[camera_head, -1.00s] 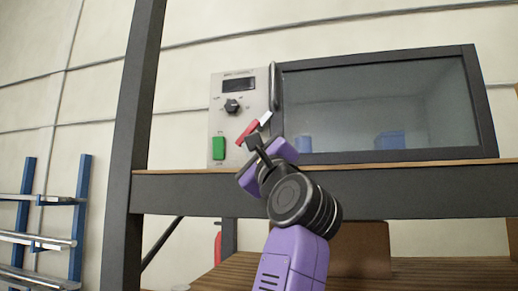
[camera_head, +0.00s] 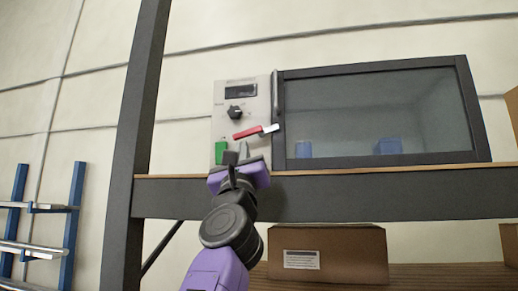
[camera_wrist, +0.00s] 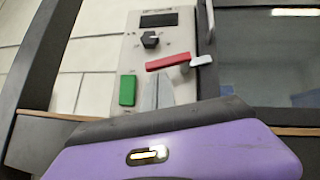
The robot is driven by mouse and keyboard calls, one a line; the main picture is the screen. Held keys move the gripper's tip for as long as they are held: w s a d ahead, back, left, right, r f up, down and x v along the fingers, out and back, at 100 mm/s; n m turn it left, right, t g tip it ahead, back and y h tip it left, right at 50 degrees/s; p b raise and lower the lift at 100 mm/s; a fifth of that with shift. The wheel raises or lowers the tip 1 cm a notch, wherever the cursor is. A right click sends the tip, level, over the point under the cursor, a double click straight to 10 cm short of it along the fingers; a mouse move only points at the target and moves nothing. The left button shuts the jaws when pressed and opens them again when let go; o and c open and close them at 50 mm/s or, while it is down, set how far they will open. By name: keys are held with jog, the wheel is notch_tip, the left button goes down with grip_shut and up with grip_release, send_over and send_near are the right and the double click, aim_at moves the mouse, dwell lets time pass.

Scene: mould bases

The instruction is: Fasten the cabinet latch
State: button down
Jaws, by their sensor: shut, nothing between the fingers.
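The cabinet latch is a red handle (camera_head: 247,132) with a pale grey tip (camera_head: 270,129), on the control panel beside the door. It lies nearly level, its tip reaching across to the left edge of the glass door (camera_head: 380,110), which looks closed. In the wrist view the red handle (camera_wrist: 168,62) and its tip (camera_wrist: 201,60) show just above my fingers. My gripper (camera_head: 243,150) is shut and empty, just below the latch; its fingertips also show in the wrist view (camera_wrist: 158,90). I cannot tell whether they touch the handle.
The panel (camera_head: 222,110) carries a black knob (camera_head: 235,112), a display and a green switch (camera_head: 221,152) left of my fingers. A vertical door handle (camera_head: 281,92) stands above the latch tip. A dark shelf post (camera_head: 140,130) is at left. A cardboard box (camera_head: 335,252) sits below.

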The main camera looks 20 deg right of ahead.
jog(key=w+d+f+b+v, duration=0.1)
jog(key=b+v, duration=0.3)
jog(key=v, duration=0.8)
jog(key=shift+d+f+b, duration=0.3)
jog(key=shift+f+b, duration=0.05)
jog(key=shift+f, duration=0.05)
jog(key=shift+s, duration=0.1)
